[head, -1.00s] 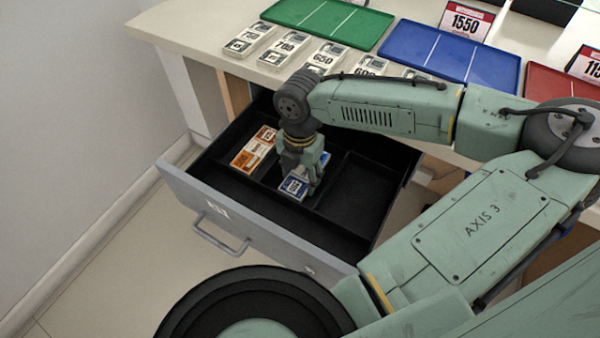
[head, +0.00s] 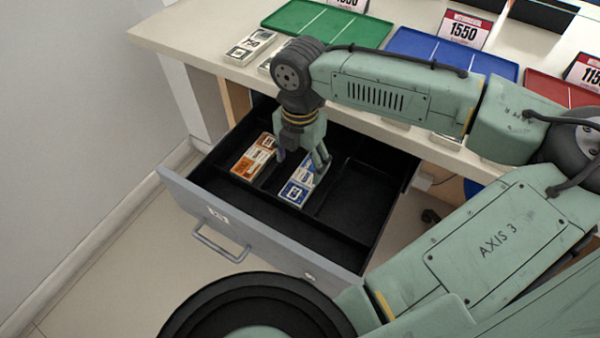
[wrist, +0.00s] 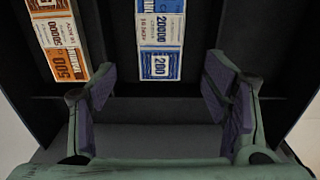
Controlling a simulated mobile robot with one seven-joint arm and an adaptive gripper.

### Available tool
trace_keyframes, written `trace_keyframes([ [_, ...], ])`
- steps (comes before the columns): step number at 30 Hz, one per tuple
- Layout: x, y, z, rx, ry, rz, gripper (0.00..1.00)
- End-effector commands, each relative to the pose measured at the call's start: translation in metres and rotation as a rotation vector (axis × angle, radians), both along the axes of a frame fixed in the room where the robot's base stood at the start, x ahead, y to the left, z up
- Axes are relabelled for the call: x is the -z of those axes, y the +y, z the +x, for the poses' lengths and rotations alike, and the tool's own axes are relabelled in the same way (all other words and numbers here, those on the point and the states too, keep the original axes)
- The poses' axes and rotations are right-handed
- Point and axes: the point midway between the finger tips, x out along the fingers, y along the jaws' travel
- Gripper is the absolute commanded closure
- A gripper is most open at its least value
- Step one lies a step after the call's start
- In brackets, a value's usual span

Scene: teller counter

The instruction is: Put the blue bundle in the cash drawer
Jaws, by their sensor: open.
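The blue bundle (head: 296,192) lies flat in a compartment of the open cash drawer (head: 350,218). It also shows in the wrist view (wrist: 160,40), flat on the dark drawer floor. My gripper (head: 303,162) is above the drawer, over the bundle and apart from it in the wrist view. In the wrist view its two fingers (wrist: 160,98) are spread wide with nothing between them. In the head view the gripper and wrist hide part of the bundle's far end.
An orange bundle (head: 254,156) lies in the compartment to the left. The right compartment (head: 362,190) looks empty. White bundles (head: 248,45) sit along the counter edge (head: 190,40), partly behind my arm. Green (head: 325,22) and blue trays (head: 420,48) stand behind with price cards.

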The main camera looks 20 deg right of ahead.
Motion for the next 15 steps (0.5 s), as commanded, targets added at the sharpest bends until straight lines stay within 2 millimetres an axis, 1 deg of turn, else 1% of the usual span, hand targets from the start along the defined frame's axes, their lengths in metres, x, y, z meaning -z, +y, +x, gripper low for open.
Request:
trace_keyframes([
  [1, -0.011, 0.000, 0.001, 0.001, -0.002, 0.002, 0.31],
  [3, -0.023, 0.000, 0.000, 0.000, -0.002, 0.002, 0.31],
  [6, -0.036, 0.000, 0.000, 0.000, 0.000, 0.001, 0.31],
  [10, -0.045, 0.000, 0.000, -0.001, 0.001, 0.001, 0.31],
  [15, -0.047, 0.000, -0.001, -0.001, 0.002, 0.001, 0.31],
])
